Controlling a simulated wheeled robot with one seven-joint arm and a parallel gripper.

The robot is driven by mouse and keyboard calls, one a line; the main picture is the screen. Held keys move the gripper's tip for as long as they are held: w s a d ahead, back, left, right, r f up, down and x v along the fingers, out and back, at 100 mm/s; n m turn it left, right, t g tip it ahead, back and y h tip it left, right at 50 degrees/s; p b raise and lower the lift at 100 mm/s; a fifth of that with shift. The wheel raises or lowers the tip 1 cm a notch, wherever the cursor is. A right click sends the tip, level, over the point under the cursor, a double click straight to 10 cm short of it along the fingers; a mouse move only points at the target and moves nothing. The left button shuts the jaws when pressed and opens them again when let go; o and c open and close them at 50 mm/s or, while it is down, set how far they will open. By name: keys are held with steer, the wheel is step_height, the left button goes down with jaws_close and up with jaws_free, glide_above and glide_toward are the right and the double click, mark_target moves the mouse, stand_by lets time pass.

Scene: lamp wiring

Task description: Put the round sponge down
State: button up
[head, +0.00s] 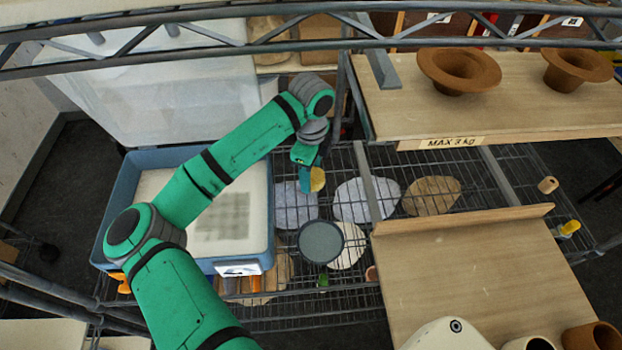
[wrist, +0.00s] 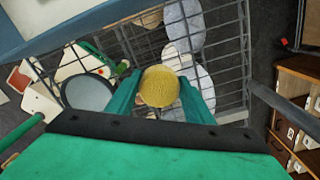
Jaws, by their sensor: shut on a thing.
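The round sponge (wrist: 159,86) is yellow and sits between the two green fingers of my gripper (wrist: 158,98) in the wrist view. My gripper is shut on it. In the head view the sponge (head: 317,179) shows as a small yellow patch beside my gripper (head: 307,172), partly hidden by it. The sponge is held above the wire rack (head: 345,185); the exact height is hard to tell. A round grey dish (head: 321,242) lies in front of the gripper in the head view and left of it in the wrist view (wrist: 88,93).
A blue bin (head: 120,215) with a raised translucent lid (head: 165,100) stands left. Flat pale pieces (head: 366,200) lie at the rack. A wooden shelf (head: 500,110) marked with a weight limit holds brown flared pieces (head: 459,70). A sloping wooden board (head: 480,280) is at right front.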

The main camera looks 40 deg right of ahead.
mark_target(312, 181)
steer(key=shift+w+d+f, duration=0.25)
steer(key=shift+f, duration=0.1)
steer(key=shift+d+f, duration=0.15)
steer(key=shift+f, duration=1.7)
steer(key=shift+f, duration=0.1)
steer(key=o, duration=0.9)
steer(key=shift+o, duration=0.2)
steer(key=shift+w, duration=0.1)
step_height(312, 181, up, 12)
steer(key=shift+r, duration=0.15)
